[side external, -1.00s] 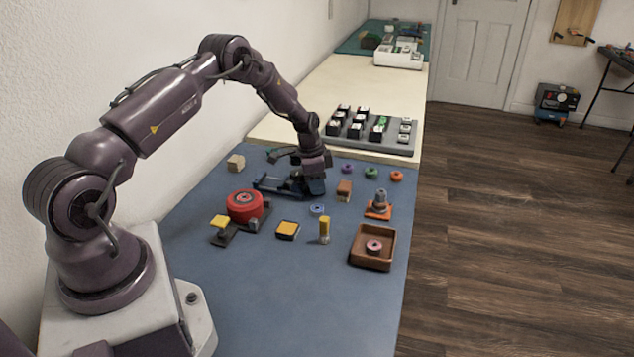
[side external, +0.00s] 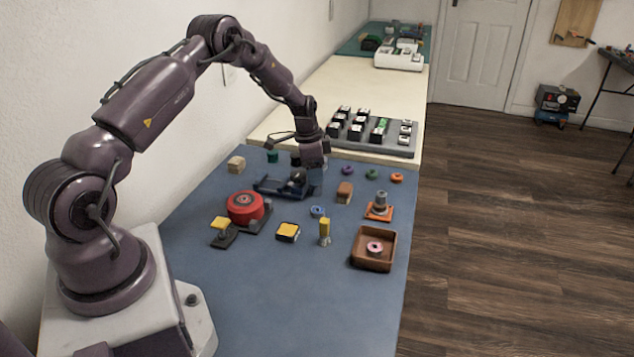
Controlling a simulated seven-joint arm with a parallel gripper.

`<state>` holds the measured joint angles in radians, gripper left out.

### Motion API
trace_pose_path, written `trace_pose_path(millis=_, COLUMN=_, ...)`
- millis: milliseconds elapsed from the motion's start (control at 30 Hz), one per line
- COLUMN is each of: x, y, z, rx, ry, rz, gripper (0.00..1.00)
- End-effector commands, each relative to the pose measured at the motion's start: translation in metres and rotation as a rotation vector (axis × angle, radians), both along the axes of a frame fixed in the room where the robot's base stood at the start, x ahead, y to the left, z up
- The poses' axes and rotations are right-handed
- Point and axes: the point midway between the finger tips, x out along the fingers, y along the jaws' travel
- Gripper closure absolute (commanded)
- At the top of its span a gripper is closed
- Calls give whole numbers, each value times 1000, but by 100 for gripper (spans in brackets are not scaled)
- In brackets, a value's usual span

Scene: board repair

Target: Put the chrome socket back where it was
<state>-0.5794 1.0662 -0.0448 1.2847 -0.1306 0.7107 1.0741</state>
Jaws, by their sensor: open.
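My gripper (side external: 311,163) is open and hangs just above a dark blue fixture (side external: 270,187) on the blue mat. A small dark, shiny rounded piece (side external: 298,177) sits at the fixture's right end, just below my gripper and apparently apart from it. I cannot tell whether this piece is the chrome socket. A grey metallic stepped cylinder (side external: 380,201) stands upright on an orange square base to the right. A yellow upright piece with a greyish metallic foot (side external: 325,239) stands nearer the front. Neither is clearly the chrome socket at this size.
A red round part (side external: 244,206) and a yellow-topped block (side external: 288,232) lie left and front. A brown tray (side external: 359,262) holds a pink ring. A tan block (side external: 344,192) and small coloured rings are right of the fixture. The mat's front (side external: 290,310) is clear.

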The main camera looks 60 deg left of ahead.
Motion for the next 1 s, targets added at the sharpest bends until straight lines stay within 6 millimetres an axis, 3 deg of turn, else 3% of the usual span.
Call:
trace_pose_path(millis=200, x=-6, y=3, z=48, rx=2, ry=-3, rz=0, gripper=43)
trace_pose_path(millis=433, x=-10, y=4, z=74, rx=2, ry=-1, rz=0, gripper=43)
trace_pose_path(millis=567, x=-9, y=-7, z=96, rx=10, ry=-9, rz=6, gripper=43)
trace_pose_path(millis=767, x=-21, y=-66, z=180, rx=43, ry=-55, rz=65, gripper=43)
trace_pose_path(millis=900, x=-50, y=-118, z=237, rx=58, ry=-101, rz=127, gripper=43)
trace_pose_path(millis=1000, x=-79, y=-152, z=269, rx=59, ry=-140, rz=172, gripper=43)
